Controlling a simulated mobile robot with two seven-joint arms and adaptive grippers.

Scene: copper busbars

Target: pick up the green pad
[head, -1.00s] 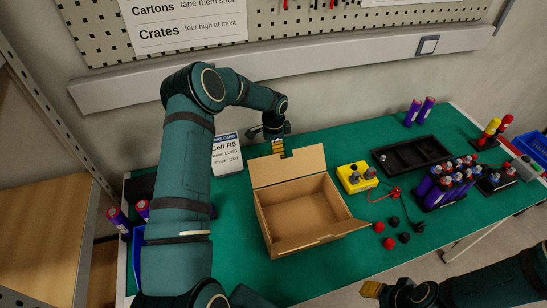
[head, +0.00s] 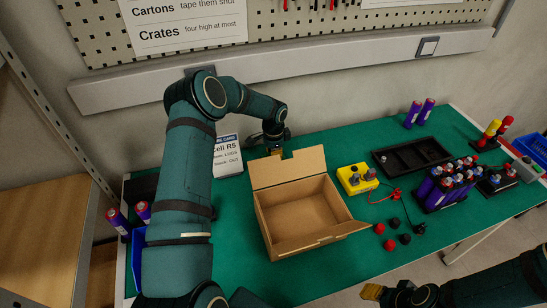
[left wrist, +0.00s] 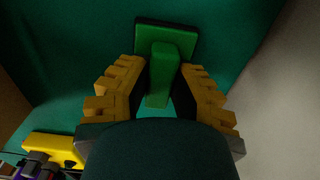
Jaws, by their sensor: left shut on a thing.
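The green pad (left wrist: 178,41) shows in the left wrist view as a flat green plate with a dark edge and a raised green block (left wrist: 162,72) on it. My left gripper (left wrist: 160,80) has its yellow fingers on either side of that block and is shut on it. In the head view my left gripper (head: 275,152) points down at the back of the green table, just behind the open carton. The pad cannot be made out there. My right gripper (head: 372,292) is at the lower right, in front of the table; its finger opening is unclear.
An open cardboard carton (head: 262,206) stands just in front of my left gripper. A card sign (head: 228,156) stands to its left. A yellow block with terminals (head: 357,179), a black tray (head: 411,156) and several purple cells (head: 450,186) are to the right.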

